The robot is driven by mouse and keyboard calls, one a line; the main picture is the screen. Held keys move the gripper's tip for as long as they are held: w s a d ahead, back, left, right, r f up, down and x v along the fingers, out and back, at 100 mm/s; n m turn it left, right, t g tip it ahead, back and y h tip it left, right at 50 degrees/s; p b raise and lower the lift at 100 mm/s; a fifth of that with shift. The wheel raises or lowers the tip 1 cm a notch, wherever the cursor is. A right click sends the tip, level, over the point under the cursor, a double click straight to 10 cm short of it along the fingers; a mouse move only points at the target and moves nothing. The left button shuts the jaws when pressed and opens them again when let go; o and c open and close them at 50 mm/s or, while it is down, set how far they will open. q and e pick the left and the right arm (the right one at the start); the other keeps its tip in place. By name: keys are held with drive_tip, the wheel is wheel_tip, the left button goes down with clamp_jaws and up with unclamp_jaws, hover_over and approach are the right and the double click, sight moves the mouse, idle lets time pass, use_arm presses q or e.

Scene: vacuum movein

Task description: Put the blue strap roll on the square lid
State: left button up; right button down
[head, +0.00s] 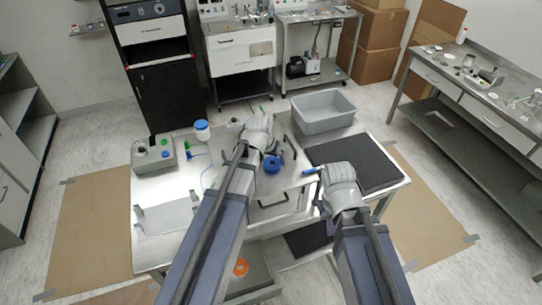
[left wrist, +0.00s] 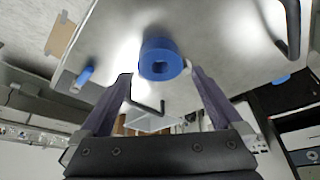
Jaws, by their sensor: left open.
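The blue strap roll (head: 272,165) is at the middle of the table, at my left gripper (head: 274,157). The left wrist view shows the roll (left wrist: 160,59) just beyond and between the tips of the left gripper (left wrist: 163,82), which is open. The roll is over a pale flat plate with dark handles, which looks like the square lid (head: 292,178); the plate also fills the upper left wrist view (left wrist: 215,60). I cannot tell whether the roll rests on it. My right gripper (head: 321,203) is to the right of the plate; its fingers are largely hidden.
A grey bin (head: 322,111) stands at the table's back right, beside a dark mat (head: 353,162). A grey box with buttons (head: 153,159) and a blue-lidded jar (head: 202,130) stand at the left. A small blue piece (head: 309,172) is near the right gripper.

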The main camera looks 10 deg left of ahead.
use_arm(q)
drive_tip(key=p+v, duration=0.7)
drive_tip(key=v, duration=0.1)
drive_tip(key=s+d+m+g, duration=0.1)
drive_tip(key=s+d+g, duration=0.1)
drive_tip(key=s+d, duration=0.3)
drive_tip(key=s+d+f+m+g+y, duration=0.1)
drive_tip(key=s+d+g, duration=0.2)
drive_tip(key=s, duration=0.9)
drive_tip(key=d, duration=0.3)
drive_tip(key=shift+s+d+f+y+b, duration=0.2)
drive_tip(key=shift+s+y+b, duration=0.1)
drive_tip(key=shift+s, duration=0.05)
